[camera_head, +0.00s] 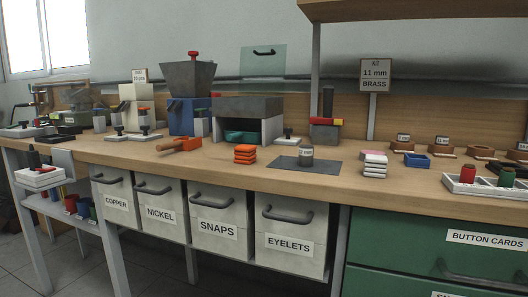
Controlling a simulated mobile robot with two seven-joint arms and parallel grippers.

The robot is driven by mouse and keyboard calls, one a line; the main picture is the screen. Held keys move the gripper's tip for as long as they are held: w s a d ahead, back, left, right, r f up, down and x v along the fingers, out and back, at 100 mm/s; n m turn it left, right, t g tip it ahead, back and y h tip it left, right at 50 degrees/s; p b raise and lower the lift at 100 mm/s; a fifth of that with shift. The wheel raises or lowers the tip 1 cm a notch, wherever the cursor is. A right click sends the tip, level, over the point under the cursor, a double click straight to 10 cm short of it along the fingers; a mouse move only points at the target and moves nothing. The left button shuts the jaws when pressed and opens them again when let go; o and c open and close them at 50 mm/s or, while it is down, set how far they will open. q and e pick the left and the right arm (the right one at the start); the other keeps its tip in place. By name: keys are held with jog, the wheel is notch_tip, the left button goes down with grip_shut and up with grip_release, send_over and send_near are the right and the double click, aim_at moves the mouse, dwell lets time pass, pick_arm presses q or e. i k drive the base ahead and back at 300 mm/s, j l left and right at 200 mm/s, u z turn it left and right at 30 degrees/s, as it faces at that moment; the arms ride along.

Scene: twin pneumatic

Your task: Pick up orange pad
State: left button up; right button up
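A small stack of orange pads (245,154) sits on the wooden workbench, left of the dark mat, in the head view. The pads lie flat, one on another. Another orange-red item with a handle-like shape (179,144) lies on the bench further left. Neither of my grippers shows in this view.
A dark mat (285,170) holds a small grey jar (306,156). A stack of white and pink pads (374,165) stands right of it. A grey press-like block (246,106) stands behind the orange pads. Labelled bins (214,226) hang below the bench edge.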

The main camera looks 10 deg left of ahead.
aim_at(245, 154)
jog(key=i+l+u, duration=0.25)
jog(key=l+u, duration=0.25)
jog(key=i+l+u, duration=0.1)
jog(key=l+u, duration=0.15)
jog(key=l, duration=0.2)
